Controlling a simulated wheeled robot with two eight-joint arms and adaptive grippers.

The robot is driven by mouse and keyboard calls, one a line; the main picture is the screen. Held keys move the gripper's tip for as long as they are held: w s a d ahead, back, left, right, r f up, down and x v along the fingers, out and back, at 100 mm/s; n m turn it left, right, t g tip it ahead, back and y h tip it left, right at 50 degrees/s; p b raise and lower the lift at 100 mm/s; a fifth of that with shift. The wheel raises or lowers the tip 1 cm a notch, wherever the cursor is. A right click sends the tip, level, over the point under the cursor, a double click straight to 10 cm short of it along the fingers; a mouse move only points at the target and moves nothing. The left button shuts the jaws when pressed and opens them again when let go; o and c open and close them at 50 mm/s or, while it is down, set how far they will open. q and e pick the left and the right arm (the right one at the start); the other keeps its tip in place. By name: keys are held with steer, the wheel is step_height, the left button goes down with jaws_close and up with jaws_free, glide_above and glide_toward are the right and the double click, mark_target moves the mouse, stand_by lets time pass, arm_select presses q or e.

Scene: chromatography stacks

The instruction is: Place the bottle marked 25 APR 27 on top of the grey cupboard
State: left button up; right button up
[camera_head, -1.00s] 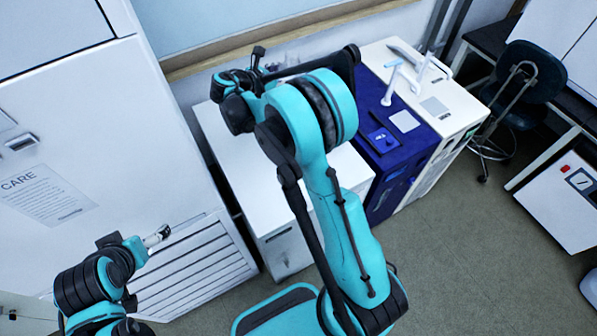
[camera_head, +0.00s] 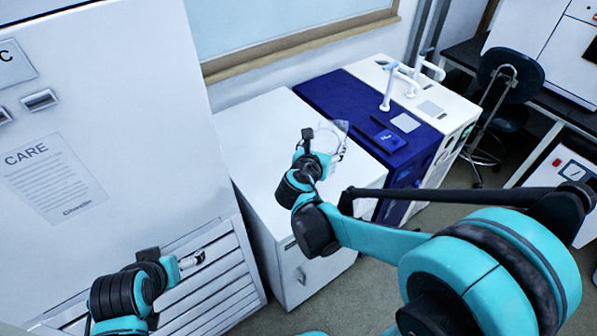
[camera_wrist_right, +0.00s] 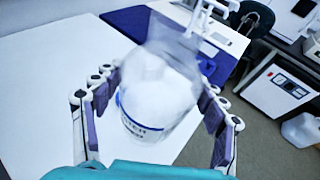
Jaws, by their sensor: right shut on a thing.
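A clear bottle (camera_head: 338,133) is in my right gripper (camera_head: 333,156), over the front right part of a pale cupboard's top (camera_head: 258,120). I take this as the grey cupboard; it looks nearly white. In the right wrist view, the bottle (camera_wrist_right: 158,90) sits between the fingers of the right gripper (camera_wrist_right: 160,98), which are shut on it. Its label has blue print that I cannot read, so the date is not confirmed. I cannot tell whether its base touches the top. My left gripper (camera_head: 195,260) is low before the tall white cabinet; its jaws are too small to judge.
A dark blue unit (camera_head: 330,88) stands right of the cupboard, then a white unit (camera_head: 443,112) with white tap-like arms. The tall white cabinet (camera_head: 130,100) with a CARE notice is on the left. The cupboard's top is otherwise clear.

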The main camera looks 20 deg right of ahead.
steer(key=w+a+f+b, duration=0.4)
steer(key=a+f, duration=0.2)
steer(key=f, duration=0.3)
steer(key=shift+w+a+b, duration=0.4)
steer(key=o, duration=1.4)
steer(key=shift+f, duration=0.2)
steer(key=o, duration=0.5)
steer(key=shift+c, duration=0.2)
steer(key=shift+r, duration=0.1)
